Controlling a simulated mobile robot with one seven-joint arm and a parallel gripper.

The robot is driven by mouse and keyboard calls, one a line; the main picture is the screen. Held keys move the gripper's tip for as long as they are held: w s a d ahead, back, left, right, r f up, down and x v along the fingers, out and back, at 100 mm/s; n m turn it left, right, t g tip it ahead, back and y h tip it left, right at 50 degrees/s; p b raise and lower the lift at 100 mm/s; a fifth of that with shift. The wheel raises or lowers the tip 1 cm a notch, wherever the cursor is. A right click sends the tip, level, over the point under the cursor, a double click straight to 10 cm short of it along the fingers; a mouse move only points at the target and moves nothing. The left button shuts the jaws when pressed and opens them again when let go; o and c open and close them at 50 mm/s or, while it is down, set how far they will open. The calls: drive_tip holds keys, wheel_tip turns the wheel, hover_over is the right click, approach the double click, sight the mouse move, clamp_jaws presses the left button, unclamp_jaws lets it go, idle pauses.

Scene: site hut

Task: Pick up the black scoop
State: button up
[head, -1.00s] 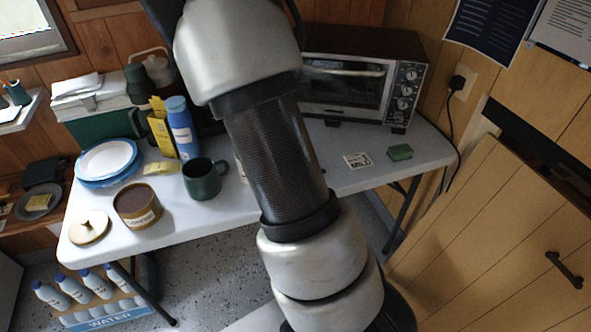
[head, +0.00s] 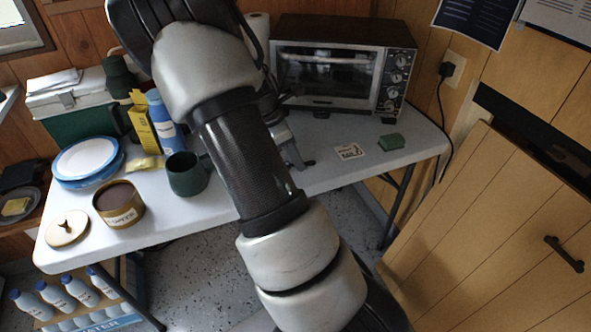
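I cannot make out a black scoop in the head view. My arm crosses the middle of the table and hides part of it. Part of my gripper (head: 293,152) shows just right of the arm, low over the table in front of the toaster oven. A small dark piece shows at its tip, and I cannot tell what it is. Whether the fingers are open or shut does not show. An open brown tin (head: 119,205) with dark contents stands at the table's front left, its lid (head: 67,229) lying beside it.
The white table (head: 190,222) also holds a green mug (head: 187,174), blue-rimmed plates (head: 87,159), a blue bottle (head: 164,121) and a yellow box (head: 142,128). A toaster oven (head: 340,68) stands at the back. A card (head: 348,151) and a green block (head: 391,142) lie at right.

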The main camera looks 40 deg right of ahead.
drive_tip(key=shift+s+d+f, duration=0.1)
drive_tip(key=shift+d+f, duration=0.15)
drive_tip(key=shift+f, duration=0.4)
drive_tip(key=shift+c, duration=0.4)
clamp_jaws()
drive_tip(key=shift+r, duration=0.15)
